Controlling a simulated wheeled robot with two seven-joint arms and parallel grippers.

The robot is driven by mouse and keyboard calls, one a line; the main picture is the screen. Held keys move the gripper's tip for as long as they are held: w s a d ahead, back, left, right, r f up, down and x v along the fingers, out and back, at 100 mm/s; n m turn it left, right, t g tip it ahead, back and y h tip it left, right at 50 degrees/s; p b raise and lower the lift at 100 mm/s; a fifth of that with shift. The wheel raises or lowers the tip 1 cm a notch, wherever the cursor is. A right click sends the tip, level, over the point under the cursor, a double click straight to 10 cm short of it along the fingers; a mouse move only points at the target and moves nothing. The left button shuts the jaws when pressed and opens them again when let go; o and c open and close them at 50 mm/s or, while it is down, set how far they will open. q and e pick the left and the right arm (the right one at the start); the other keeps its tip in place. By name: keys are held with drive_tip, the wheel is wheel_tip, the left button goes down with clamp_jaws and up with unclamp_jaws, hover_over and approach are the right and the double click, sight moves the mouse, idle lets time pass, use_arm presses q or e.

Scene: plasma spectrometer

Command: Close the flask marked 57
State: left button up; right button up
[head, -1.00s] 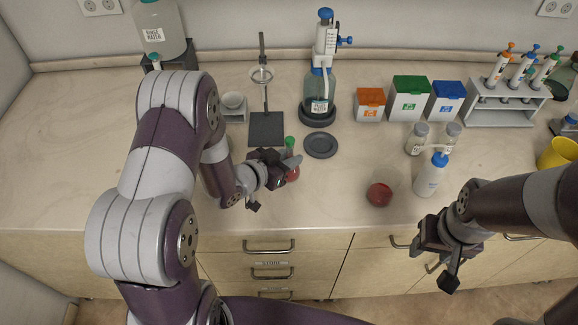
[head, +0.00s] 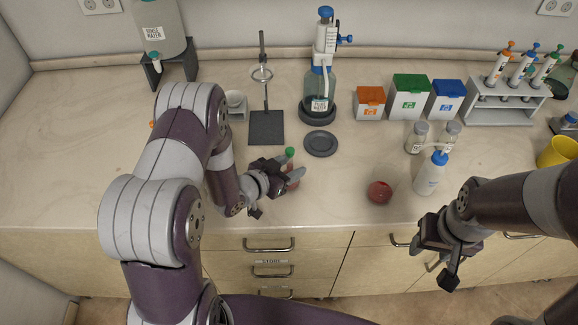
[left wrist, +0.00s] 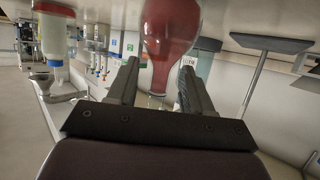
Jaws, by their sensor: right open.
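A round flask with red contents (left wrist: 170,35) shows upside down in the left wrist view, its narrow neck (left wrist: 158,82) between my left fingers with gaps on both sides. In the head view a green cap (head: 290,152) shows just above my left gripper (head: 296,173), which partly hides the red flask under it. My left gripper is open around or just behind the neck; contact is not visible. A second dark red round thing (head: 380,192) stands on the bench to the right. I cannot read the number 57 anywhere. My right gripper (head: 437,262) is open and empty, in front of the bench edge.
Behind are a black stand (head: 266,127), a dark round plate (head: 320,144) and a pump bottle (head: 319,85). To the right are a wash bottle (head: 430,173), two small bottles, boxes and a pipette rack (head: 508,105). The bench between gripper and red round thing is clear.

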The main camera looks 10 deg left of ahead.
use_arm(q)
drive_tip(key=shift+r, duration=0.15)
drive_tip(key=shift+s+a+r, duration=0.1)
drive_tip(key=shift+s+a, duration=0.05)
drive_tip(key=v, duration=1.1)
drive_tip(key=shift+s, duration=0.3)
drive_tip(key=shift+a, duration=0.1)
drive_tip(key=s+d+r+n+g+y, duration=0.1)
drive_tip(key=s+r+n+g+y, duration=0.4)
drive_tip(key=s+g, duration=0.4)
drive_tip(key=shift+s+n+g+y, duration=0.2)
drive_tip(key=shift+n+g+y, duration=0.1)
drive_tip(key=shift+g+y, duration=0.45)
